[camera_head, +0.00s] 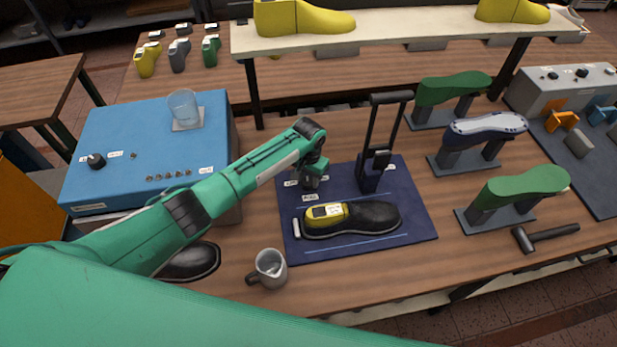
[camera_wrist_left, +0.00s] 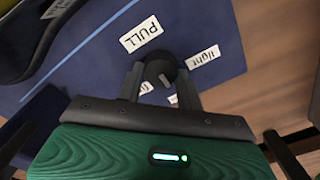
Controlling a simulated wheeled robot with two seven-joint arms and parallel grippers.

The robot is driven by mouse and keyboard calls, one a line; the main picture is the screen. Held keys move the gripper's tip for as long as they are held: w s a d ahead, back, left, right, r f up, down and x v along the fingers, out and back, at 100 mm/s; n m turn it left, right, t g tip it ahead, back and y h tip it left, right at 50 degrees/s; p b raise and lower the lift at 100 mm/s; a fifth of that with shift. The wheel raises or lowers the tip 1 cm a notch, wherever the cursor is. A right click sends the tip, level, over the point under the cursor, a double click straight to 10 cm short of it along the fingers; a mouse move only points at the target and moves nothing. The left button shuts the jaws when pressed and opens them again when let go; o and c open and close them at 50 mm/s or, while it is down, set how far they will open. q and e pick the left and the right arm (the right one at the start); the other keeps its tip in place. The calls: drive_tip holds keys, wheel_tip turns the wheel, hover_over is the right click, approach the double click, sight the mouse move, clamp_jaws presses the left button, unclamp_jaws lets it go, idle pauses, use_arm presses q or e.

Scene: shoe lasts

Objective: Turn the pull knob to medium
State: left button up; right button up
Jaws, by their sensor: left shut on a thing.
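The pull knob (camera_wrist_left: 164,66) is a dark round knob on the blue mat (camera_head: 413,229), seen from above in the left wrist view. My left gripper (camera_head: 312,181) comes down onto the knob from the left, and its two fingers are shut on the knob's sides. A PULL label (camera_wrist_left: 141,34) and a light label (camera_wrist_left: 203,57) lie on the mat beside the knob. Another label (camera_wrist_left: 173,99) is partly hidden between the fingers. A pale pointer mark shows by the knob; its exact setting is hard to tell. My right gripper is not in view.
On the mat, a black shoe (camera_head: 371,217) holds a yellow last (camera_head: 326,211), and a black upright frame (camera_head: 372,176) stands behind. A grey mug (camera_head: 270,266) is in front. A blue box (camera_head: 140,165) is left; green-topped stands (camera_head: 514,195) and a hammer (camera_head: 543,236) are right.

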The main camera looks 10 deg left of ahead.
sight(309, 180)
use_arm(q)
drive_tip(key=o, duration=1)
drive_tip(key=shift+r, duration=0.15)
drive_tip(key=shift+r, duration=0.3)
wheel_tip(309, 180, up, 13)
drive_tip(key=b, duration=0.3)
drive_tip(key=shift+b, duration=0.3)
